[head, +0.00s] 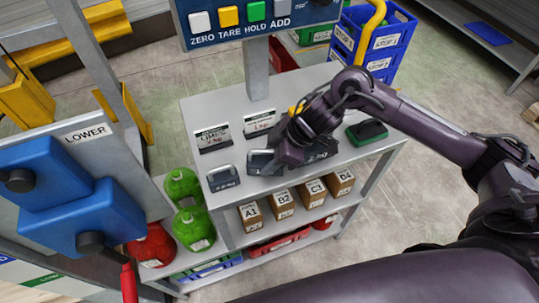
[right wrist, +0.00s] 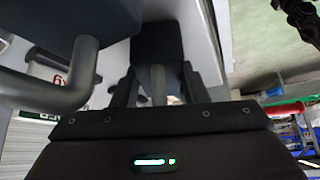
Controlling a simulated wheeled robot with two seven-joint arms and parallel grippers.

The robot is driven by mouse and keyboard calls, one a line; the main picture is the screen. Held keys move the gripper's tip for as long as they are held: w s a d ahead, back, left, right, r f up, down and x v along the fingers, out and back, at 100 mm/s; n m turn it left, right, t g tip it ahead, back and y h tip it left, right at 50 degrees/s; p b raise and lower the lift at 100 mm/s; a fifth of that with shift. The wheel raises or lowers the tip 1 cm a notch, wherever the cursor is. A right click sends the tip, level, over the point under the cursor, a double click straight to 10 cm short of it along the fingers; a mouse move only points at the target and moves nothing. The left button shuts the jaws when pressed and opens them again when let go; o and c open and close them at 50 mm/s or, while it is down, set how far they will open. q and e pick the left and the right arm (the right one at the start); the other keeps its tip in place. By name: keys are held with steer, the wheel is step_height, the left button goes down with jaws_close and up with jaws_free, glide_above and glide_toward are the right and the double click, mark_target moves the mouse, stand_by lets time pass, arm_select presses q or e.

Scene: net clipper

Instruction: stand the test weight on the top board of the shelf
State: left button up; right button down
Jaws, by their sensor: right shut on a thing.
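My right gripper (head: 288,158) reaches down over the grey top board (head: 195,105) of the shelf, among dark grey weights. It is shut on the handle of a dark test weight (right wrist: 157,45), which shows between the fingers in the right wrist view. The gripper hides much of this weight in the head view. A weight marked "kg" (head: 322,154) shows just right of the gripper, and another dark weight (head: 260,163) just left of it. I cannot tell whether the held weight touches the board. My left gripper is not in view.
A smaller weight (head: 223,179) stands at the board's front left, with label cards (head: 212,138) behind. A post with a button panel (head: 258,20) rises behind. Small boxes (head: 283,204) stand below; blue blocks (head: 85,210) are left.

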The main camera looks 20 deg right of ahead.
steer(key=c, duration=0.8)
jaws_free()
steer(key=shift+f, duration=0.1)
steer(key=shift+c, duration=0.2)
steer(key=v, duration=1.2)
steer(key=shift+b, duration=0.4)
